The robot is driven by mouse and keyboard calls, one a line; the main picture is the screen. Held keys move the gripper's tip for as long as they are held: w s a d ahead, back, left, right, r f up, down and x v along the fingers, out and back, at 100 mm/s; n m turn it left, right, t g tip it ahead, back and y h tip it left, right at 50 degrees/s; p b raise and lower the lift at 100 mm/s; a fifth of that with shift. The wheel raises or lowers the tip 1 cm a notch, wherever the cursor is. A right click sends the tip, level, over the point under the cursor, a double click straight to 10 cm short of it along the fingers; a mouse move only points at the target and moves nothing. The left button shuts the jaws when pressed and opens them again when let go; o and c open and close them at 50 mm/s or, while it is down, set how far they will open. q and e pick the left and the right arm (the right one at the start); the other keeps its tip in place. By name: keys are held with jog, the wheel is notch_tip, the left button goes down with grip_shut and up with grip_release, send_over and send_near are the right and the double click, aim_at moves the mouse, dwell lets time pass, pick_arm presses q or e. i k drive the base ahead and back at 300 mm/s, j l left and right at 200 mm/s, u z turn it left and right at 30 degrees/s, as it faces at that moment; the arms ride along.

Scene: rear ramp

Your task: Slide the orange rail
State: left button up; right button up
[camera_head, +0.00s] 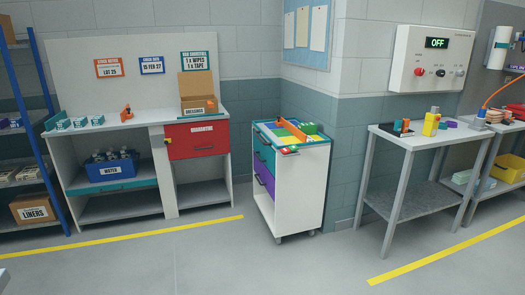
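An orange rail (293,131) lies across the top of a white drawer cart (314,185) in the middle of the view. Green, yellow and teal areas and small items show beside the rail on the cart top, too small to tell apart. The cart has teal and purple drawer fronts on its left side. Neither of my grippers is in view.
A workbench (150,120) with a red drawer (197,140) and a blue water crate (110,167) stands left. A small table (425,142) stands right, under a control box (431,58) reading OFF. Grey floor (230,265) in front is clear, with yellow lines.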

aim_at(281, 122)
jog(key=i+j, duration=0.2)
jog(key=i, duration=0.8)
jog(key=i+j+u, duration=0.1)
jog(key=i, duration=0.9)
jog(key=j, duration=0.1)
